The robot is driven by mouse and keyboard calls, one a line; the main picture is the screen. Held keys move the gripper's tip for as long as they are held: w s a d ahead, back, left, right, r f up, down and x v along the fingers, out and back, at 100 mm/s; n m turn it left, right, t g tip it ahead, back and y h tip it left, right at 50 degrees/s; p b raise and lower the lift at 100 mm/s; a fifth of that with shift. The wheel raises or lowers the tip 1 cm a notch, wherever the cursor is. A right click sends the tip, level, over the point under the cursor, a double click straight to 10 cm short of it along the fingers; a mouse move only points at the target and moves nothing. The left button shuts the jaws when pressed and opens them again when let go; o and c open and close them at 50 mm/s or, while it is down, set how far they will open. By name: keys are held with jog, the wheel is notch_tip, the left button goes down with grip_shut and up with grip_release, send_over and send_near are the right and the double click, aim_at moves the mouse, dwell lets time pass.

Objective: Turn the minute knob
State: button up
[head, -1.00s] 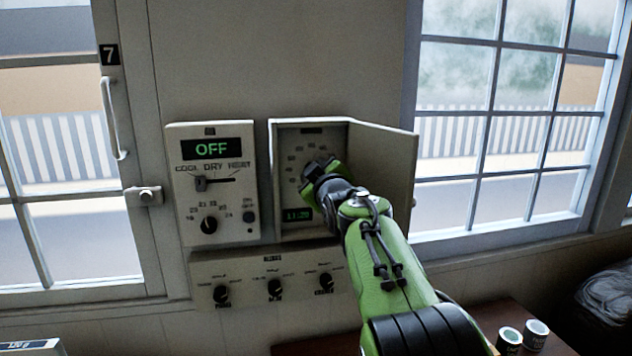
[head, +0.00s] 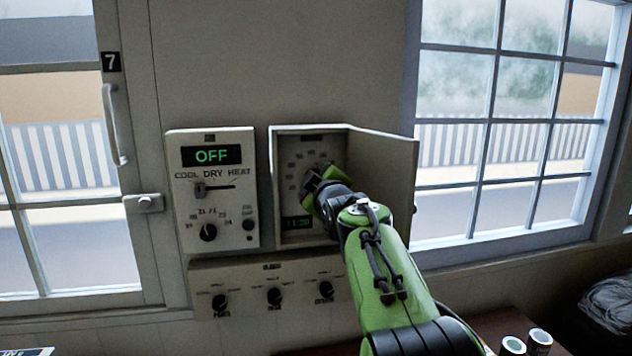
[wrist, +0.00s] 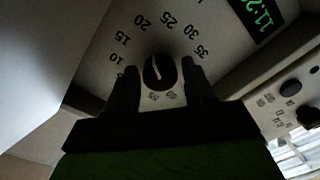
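The minute knob (wrist: 159,73) is a dark round knob with a pale pointer line on a numbered dial. It sits inside the open timer box (head: 308,131) on the wall. In the head view my gripper hides it. My gripper (wrist: 161,76) is open, with one black finger on each side of the knob and a visible gap to each. In the head view my gripper (head: 320,182) reaches into the box at the dial. A green digital display (head: 297,222) sits below the dial; its digits are hard to read.
The box's open door (head: 381,180) stands out to the right, close to my arm. A thermostat panel (head: 212,240) reading OFF is on the left. A panel with three knobs (head: 257,268) is below. Two cans (head: 538,340) stand at the lower right.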

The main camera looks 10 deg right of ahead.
jog(key=shift+o, duration=0.7)
jog(key=s+b, duration=0.5)
jog(key=s, duration=1)
jog(key=shift+s+r, duration=0.2)
jog(key=shift+s, duration=0.2)
jog(key=shift+d, duration=0.1)
